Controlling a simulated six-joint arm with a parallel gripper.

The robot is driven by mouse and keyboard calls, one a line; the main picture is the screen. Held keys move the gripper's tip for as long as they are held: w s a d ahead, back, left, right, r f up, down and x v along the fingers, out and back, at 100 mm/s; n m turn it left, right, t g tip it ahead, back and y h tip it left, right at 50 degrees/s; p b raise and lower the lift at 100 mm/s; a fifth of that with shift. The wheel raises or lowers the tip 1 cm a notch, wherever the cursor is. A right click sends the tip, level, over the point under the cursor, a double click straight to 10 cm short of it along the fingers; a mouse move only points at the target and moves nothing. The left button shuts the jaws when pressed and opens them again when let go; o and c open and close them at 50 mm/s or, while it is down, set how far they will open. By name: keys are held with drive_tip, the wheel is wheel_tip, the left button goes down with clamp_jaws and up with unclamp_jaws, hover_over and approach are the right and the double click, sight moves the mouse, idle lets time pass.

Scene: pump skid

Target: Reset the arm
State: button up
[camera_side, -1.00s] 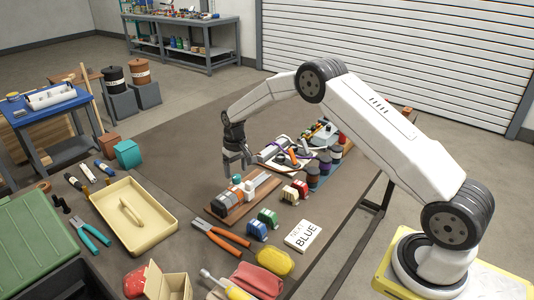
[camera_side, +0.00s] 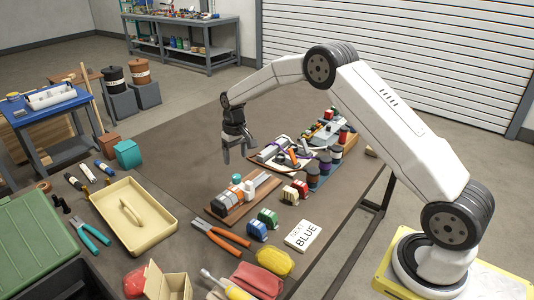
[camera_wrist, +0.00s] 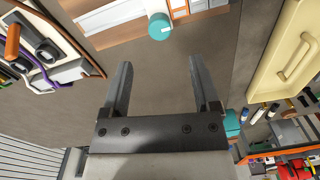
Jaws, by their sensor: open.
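My gripper (camera_side: 238,153) is open and empty, raised above the table behind the pump skid. Its two dark fingers also show apart in the wrist view (camera_wrist: 160,82), with only bare table between them. The pump skid (camera_side: 236,194) sits on a brown board, with an orange and grey body and a teal knob (camera_wrist: 160,27) on it. In the wrist view the skid lies at the top edge, beyond the fingertips, and is partly cut off.
A cream tray (camera_side: 167,238) and orange-handled pliers (camera_side: 221,234) lie left of and in front of the skid. A card reading "NEXT BLUE" (camera_side: 303,236), coloured blocks and a yellow pouch (camera_side: 274,262) lie at the front. Dark cylinders (camera_side: 313,177) stand to the right.

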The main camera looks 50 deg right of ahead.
drive_tip(key=s+a+r+t, duration=0.1)
drive_tip(key=s+a, duration=0.2)
drive_tip(key=s, duration=0.6)
drive_tip(key=s+a+r+n, duration=0.1)
drive_tip(key=s+a+r, duration=0.1)
drive_tip(key=s, duration=0.8)
drive_tip(key=s+a+r+n+t, duration=0.1)
drive_tip(key=s+a, duration=0.3)
drive_tip(key=s, duration=0.6)
drive_tip(key=shift+a+r+t, duration=0.2)
drive_tip(key=shift+r+t, duration=0.1)
drive_tip(key=shift+r, duration=0.1)
